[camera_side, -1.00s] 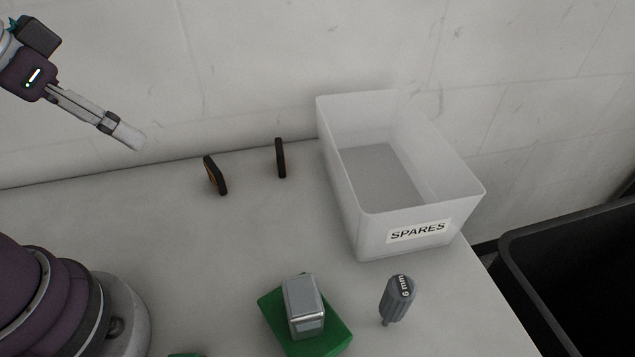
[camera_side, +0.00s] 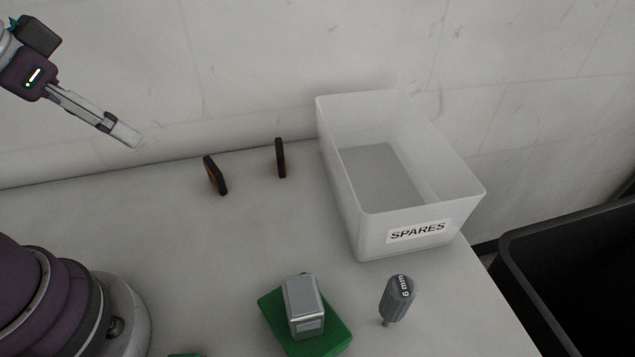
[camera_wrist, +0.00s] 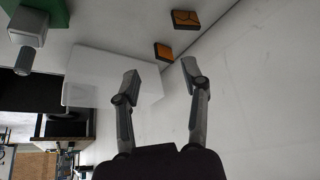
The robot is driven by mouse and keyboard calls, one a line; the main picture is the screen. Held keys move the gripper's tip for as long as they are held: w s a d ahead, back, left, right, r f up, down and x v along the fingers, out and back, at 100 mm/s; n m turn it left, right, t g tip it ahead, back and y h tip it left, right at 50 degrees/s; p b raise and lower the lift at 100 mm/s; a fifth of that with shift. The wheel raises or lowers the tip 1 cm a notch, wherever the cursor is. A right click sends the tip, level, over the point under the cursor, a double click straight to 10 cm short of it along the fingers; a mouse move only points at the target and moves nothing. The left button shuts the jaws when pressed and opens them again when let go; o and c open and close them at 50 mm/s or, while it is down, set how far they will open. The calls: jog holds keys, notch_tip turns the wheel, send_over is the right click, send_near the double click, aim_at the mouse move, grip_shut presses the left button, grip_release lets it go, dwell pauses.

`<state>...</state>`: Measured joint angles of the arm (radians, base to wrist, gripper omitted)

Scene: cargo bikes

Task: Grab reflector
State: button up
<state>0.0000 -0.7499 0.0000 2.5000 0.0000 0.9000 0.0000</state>
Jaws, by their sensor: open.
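Two dark-edged reflectors stand on the table near the wall: a left one (camera_side: 215,175) and a right one (camera_side: 280,158). In the wrist view both show orange faces, one (camera_wrist: 164,52) close to the fingertips and one (camera_wrist: 186,20) farther up. My gripper (camera_side: 126,134) is in the air at the upper left in the side view, to the left of both reflectors and apart from them. In the wrist view my gripper (camera_wrist: 160,72) has its two fingers spread with nothing held between them.
A translucent bin labelled SPARES (camera_side: 362,235) stands right of the reflectors. A metal block (camera_side: 304,306) sits on a green base (camera_side: 335,335) near the front, beside a grey 6 mm tool (camera_side: 397,300). A black bin (camera_side: 560,250) is beyond the table's right edge.

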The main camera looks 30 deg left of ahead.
jog(key=n+g+y, duration=0.2)
jog(key=n+y, duration=0.1)
jog(key=n, duration=0.5)
send_over(281, 156)
jog(key=s+d, duration=0.3)
notch_tip(281, 156, down, 11)
jog(key=x, duration=0.7)
jog(key=a+x, duration=0.1)
jog(key=x, duration=0.2)
jog(key=shift+w+a+f, duration=0.1)
jog(key=shift+w+f, duration=0.05)
jog(key=shift+w, duration=0.1)
grip_shut()
